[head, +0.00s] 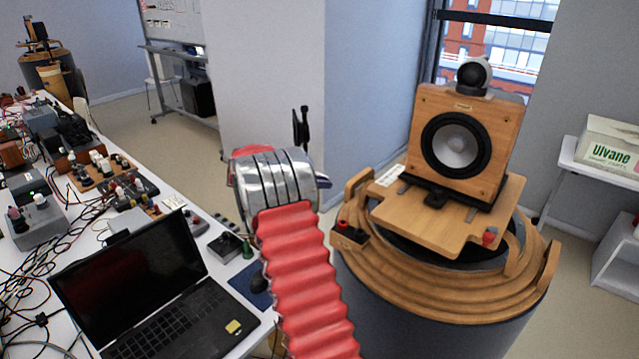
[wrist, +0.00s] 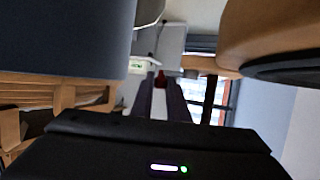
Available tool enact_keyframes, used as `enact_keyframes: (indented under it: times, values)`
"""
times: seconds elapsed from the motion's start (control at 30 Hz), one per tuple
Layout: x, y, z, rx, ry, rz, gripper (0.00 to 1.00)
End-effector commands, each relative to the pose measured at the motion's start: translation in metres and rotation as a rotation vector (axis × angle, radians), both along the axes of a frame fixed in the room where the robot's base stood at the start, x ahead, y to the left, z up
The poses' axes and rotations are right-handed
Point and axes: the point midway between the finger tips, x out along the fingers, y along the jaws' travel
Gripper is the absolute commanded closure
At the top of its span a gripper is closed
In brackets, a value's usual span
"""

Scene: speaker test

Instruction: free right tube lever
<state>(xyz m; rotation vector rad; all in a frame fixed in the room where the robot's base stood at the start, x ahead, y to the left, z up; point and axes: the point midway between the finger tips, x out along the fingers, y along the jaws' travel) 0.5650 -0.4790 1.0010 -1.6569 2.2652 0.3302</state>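A grey drum-shaped tube (head: 425,305) with stepped wooden rings stands at the right in the head view. Upright wooden pieces rise from its rim, one at the left (head: 357,186) and one at the right (head: 549,268). I cannot tell which part is the lever. A wooden speaker (head: 459,143) stands on a wooden board (head: 420,207) on top. My gripper is mostly hidden behind my metal wrist in the head view, left of the tube. In the wrist view my gripper (wrist: 160,85) has two dark purple fingers apart, with a narrow gap. A small red thing (wrist: 161,77) shows between their ends; contact is unclear.
A bench with an open laptop (head: 150,285), cables and several small devices fills the left. A white shelf (head: 590,172) with a box stands far right.

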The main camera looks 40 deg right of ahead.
Motion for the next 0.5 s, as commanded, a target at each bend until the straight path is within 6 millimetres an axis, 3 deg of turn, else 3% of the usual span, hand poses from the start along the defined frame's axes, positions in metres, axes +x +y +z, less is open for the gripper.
enact_keyframes:
  times: [0.17, 0.5]
  values:
    - [0.0004, 0.0002, 0.0001, 0.0, 0.0, 0.001, 1.0]
    - [0.0006, 0.0008, 0.0, 0.001, -0.001, 0.006, 1.0]
